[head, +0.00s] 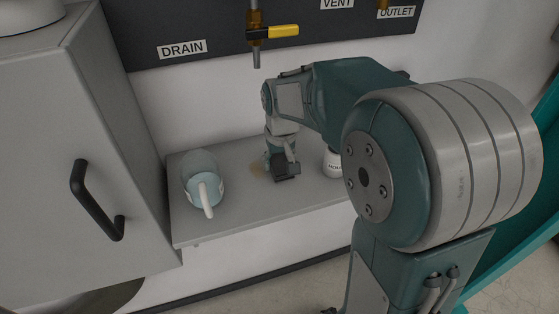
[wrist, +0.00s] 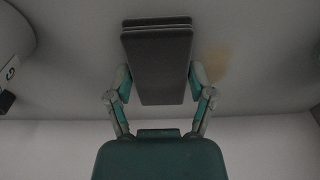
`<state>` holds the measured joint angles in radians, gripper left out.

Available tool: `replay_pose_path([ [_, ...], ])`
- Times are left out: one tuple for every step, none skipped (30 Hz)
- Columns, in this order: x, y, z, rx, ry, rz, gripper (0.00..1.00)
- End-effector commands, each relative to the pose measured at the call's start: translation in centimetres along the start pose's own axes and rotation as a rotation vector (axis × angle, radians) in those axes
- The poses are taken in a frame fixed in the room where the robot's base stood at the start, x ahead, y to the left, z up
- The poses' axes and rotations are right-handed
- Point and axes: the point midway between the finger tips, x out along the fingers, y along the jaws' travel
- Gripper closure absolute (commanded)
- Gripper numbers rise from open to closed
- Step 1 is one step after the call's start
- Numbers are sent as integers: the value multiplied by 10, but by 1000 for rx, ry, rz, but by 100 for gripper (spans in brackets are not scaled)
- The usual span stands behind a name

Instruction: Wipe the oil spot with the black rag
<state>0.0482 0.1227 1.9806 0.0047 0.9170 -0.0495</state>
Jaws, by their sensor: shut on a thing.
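The black rag (wrist: 157,68) is a dark folded pad held between the two fingers of my gripper (wrist: 158,82) in the wrist view. In the head view the rag (head: 286,172) is at or just over the pale shelf, below my gripper (head: 281,158); I cannot tell whether it touches. The oil spot (wrist: 216,64) is a faint tan patch beside the rag, to its right in the wrist view. In the head view the oil spot (head: 257,168) shows just left of the rag, partly hidden by my gripper.
A light-blue jug with a white handle (head: 205,186) stands on the shelf (head: 230,222) at left. A white labelled container (head: 333,163) stands right of my gripper, partly hidden by my arm. A grey cabinet (head: 75,130) is at left. A yellow-handled valve (head: 272,33) hangs above.

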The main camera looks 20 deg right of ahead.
Motion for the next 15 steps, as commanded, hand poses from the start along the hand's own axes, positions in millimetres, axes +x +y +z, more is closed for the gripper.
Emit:
replay_pose_path([
  [0, -5, 0, -3, 0, 0, 68],
  [0, -7, 0, -3, 0, 0, 68],
  [0, -10, 0, -3, 1, 0, 68],
  [1, -12, 0, -3, 0, 0, 68],
  [1, -15, 0, -3, 1, 0, 68],
  [1, -18, 0, -3, 1, 0, 68],
  [1, -20, 0, -3, 0, 0, 68],
  [1, -22, 0, -2, 0, 0, 68],
  [2, -26, 0, -3, 0, 0, 68],
  [2, -28, 0, -3, 0, -1, 68],
  [2, -30, 0, -3, 0, -1, 68],
  [2, -33, 0, -2, -1, -1, 68],
  [2, -36, 1, -2, -1, -1, 68],
  [3, -38, 1, -2, -1, -1, 68],
  [3, -40, 1, -2, -1, -1, 68],
])
